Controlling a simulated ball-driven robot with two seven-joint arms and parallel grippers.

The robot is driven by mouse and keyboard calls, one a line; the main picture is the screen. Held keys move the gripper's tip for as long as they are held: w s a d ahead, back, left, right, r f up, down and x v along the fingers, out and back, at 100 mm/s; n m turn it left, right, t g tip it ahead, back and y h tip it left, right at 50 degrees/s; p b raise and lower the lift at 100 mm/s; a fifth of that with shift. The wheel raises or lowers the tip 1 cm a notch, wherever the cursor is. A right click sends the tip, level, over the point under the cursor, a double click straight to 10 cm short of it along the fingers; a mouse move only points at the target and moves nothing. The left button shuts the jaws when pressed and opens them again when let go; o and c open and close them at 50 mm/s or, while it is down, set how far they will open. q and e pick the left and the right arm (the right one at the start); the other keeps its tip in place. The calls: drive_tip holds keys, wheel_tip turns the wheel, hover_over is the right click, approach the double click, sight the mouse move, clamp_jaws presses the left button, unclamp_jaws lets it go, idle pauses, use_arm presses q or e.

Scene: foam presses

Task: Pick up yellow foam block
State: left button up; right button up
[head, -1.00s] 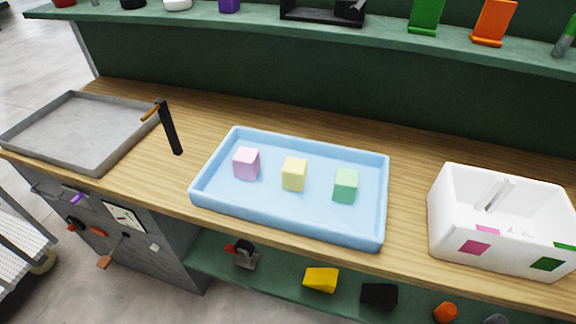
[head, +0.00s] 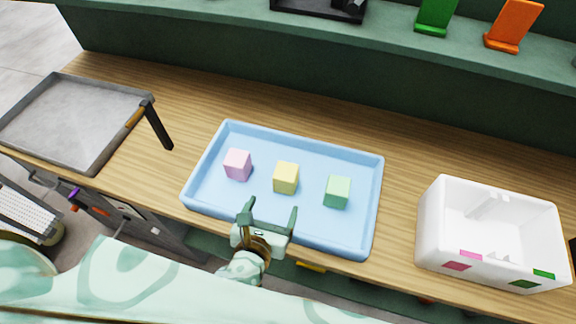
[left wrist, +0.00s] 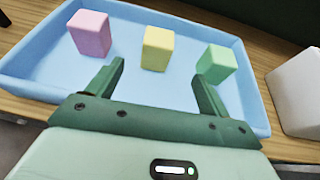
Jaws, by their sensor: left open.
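The yellow foam block (head: 286,178) sits in the middle of a light blue tray (head: 314,143), between a pink block (head: 237,165) on the left and a green block (head: 338,192) on the right. My left gripper (head: 270,210) is open and empty at the tray's front edge, its fingers pointing toward the yellow block and apart from it. In the left wrist view the yellow block (left wrist: 157,48) stands ahead of the fingers, roughly between their tips. The pink block (left wrist: 90,33) and green block (left wrist: 216,63) flank it. My right gripper is not in view.
A white bin (head: 490,232) with pink and green patches stands on the wooden bench to the right. A green shelf (head: 400,32) runs above the back.

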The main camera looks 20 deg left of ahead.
sight(286, 174)
use_arm(q)
drive_tip(key=x, duration=0.4)
drive_tip(key=shift+w+f, duration=0.1)
drive_tip(key=b+x, duration=0.1)
drive_tip(key=x, duration=0.4)
drive_tip(key=shift+w+a+f, duration=0.1)
drive_tip(key=shift+w, duration=0.05)
drive_tip(key=shift+w+f, duration=0.1)
drive_tip(key=shift+w, duration=0.2)
drive_tip(key=b+x, duration=0.1)
drive_tip(key=x, duration=0.3)
drive_tip(key=shift+w+a+f, duration=0.1)
drive_tip(key=shift+w, duration=0.1)
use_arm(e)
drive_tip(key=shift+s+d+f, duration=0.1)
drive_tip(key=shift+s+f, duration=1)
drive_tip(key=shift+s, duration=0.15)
use_arm(q)
drive_tip(key=shift+s, duration=0.1)
drive_tip(key=shift+c, duration=1.2)
drive_tip(key=c, duration=0.8)
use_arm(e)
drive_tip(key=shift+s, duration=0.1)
